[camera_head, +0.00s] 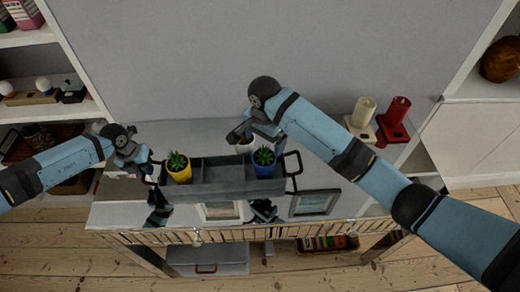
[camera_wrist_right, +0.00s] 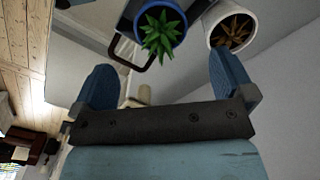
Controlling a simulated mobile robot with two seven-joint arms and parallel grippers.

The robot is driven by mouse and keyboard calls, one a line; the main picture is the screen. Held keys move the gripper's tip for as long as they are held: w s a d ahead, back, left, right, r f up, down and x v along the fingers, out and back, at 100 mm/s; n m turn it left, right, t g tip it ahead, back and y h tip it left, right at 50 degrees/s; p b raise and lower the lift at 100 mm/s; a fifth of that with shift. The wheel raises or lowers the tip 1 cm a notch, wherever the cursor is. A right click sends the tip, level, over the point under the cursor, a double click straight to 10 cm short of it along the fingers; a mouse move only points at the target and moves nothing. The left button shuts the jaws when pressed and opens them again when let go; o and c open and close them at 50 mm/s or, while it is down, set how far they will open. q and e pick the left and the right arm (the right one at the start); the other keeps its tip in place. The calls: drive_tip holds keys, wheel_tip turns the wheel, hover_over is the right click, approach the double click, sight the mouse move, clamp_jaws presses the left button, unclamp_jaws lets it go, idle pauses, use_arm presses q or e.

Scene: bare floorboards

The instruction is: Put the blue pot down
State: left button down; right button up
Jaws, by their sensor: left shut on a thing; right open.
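The blue pot (camera_head: 264,170) with a green spiky plant sits upright in the right end of the grey tray (camera_head: 222,188). It also shows at the top of the right wrist view (camera_wrist_right: 179,40). My right gripper (camera_head: 254,132) is open and empty, just behind the blue pot and near a white pot (camera_head: 244,146). The white pot holds a brownish plant in the right wrist view (camera_wrist_right: 214,38). My left gripper (camera_head: 147,163) is at the tray's left end, shut, apparently on its dark handle; the exact contact is small and partly hidden.
A yellow pot (camera_head: 180,174) with a plant stands in the tray's left end. The tray's middle looks empty. A white candle (camera_head: 363,112) and a red candle (camera_head: 397,110) stand on holders at the back right. Two picture frames (camera_head: 315,203) lie at the table front.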

drive_tip(key=shift+r, duration=0.95)
drive_tip(key=s+f+n+t+y, duration=0.5)
drive_tip(key=s+f+y, duration=0.15)
drive_tip(key=s, duration=0.25)
drive_tip(key=s+d+f+n+t+h, duration=0.1)
drive_tip(key=s+d+f+n+t, duration=0.2)
drive_tip(key=s+d+f, duration=0.2)
drive_tip(key=s+d+f+n+t+h, duration=0.2)
drive_tip(key=s+d+f, duration=0.3)
drive_tip(key=s+d, duration=0.5)
drive_tip(key=shift+s+d+n+t, duration=0.2)
drive_tip(key=shift+s+n+t, duration=0.35)
drive_tip(key=shift+s, duration=0.4)
use_arm(q)
drive_tip(key=c, duration=1.1)
unclamp_jaws()
